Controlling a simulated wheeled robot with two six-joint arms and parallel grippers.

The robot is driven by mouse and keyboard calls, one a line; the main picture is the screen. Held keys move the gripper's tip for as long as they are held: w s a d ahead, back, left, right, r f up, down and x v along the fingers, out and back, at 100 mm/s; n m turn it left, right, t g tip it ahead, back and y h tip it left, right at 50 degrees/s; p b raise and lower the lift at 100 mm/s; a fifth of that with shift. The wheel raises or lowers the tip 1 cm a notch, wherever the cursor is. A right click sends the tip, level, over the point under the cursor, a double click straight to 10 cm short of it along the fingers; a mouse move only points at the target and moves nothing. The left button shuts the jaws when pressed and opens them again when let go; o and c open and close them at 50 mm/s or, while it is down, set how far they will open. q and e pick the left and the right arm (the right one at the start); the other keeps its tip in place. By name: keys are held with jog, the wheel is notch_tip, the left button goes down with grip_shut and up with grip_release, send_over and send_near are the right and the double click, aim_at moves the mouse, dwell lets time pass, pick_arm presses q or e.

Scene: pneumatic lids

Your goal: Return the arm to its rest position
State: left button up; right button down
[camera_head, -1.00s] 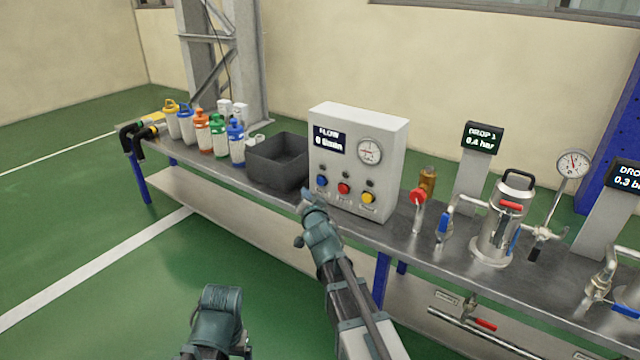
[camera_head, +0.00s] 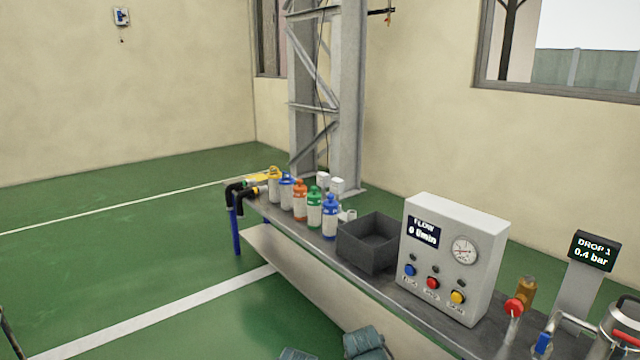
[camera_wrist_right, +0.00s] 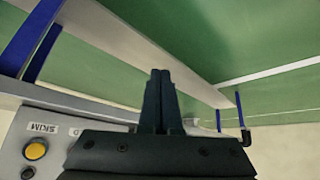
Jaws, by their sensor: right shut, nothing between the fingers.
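My right gripper (camera_wrist_right: 160,75) is shut and empty in the right wrist view, its two dark fingers side by side. Beyond the tips are green floor and the bench's lower shelf. The white control panel (camera_head: 455,245) shows its front in the head view, with blue, red and yellow buttons and a dial. The right wrist view shows part of the panel (camera_wrist_right: 60,127) with the yellow button, beside the gripper and apart from the fingers. Teal arm parts of mine (camera_head: 364,343) show at the bottom edge of the head view; no fingertips show there. My left gripper cannot be made out.
The bench (camera_head: 318,268) carries a dark open bin (camera_head: 368,243), several coloured bottles (camera_head: 315,210), a red-knobbed valve (camera_head: 514,306) and a DROP 1 display (camera_head: 594,251) reading 0.4 bar. Green floor (camera_head: 110,260) is clear left of the bench.

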jog(key=s+a+n+g+p, duration=0.1)
jog(key=s+a+n+g, duration=0.25)
jog(key=s, duration=0.55)
jog(key=s+a+n+g+p, duration=0.2)
jog(key=s+n+g, duration=0.15)
jog(key=s, duration=0.65)
pick_arm(q)
notch_tip(320, 180, up, 41)
jog(key=p, duration=3.7)
pick_arm(e)
notch_tip(320, 180, up, 38)
jog(key=w, duration=0.1)
jog(key=shift+w+f+m, duration=0.15)
jog(key=shift+f+m, duration=0.1)
jog(key=shift+m, duration=0.15)
